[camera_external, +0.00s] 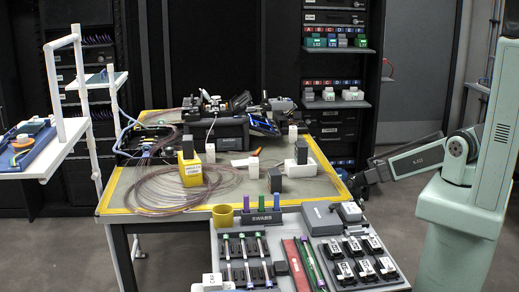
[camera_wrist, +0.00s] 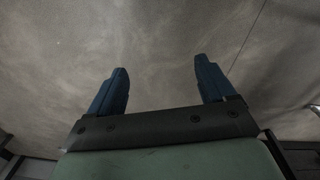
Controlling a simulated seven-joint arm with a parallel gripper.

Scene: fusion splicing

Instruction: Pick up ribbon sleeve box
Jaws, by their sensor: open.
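No box carries a readable ribbon sleeve label, so I cannot tell which one it is. Candidates are a yellow box (camera_external: 190,169) with a white label on the table and a flat grey box (camera_external: 321,215) on the front tray. My gripper shows in the wrist view (camera_wrist: 160,75) with its two blue fingers wide apart and nothing between them.
The yellow-edged table (camera_external: 150,206) holds a coil of fibre (camera_external: 160,188), a dark splicing machine (camera_external: 215,130) and several small blocks. The front tray holds a swabs holder (camera_external: 262,222), a yellow cup (camera_external: 223,216) and rows of tools. A shelf rack stands behind.

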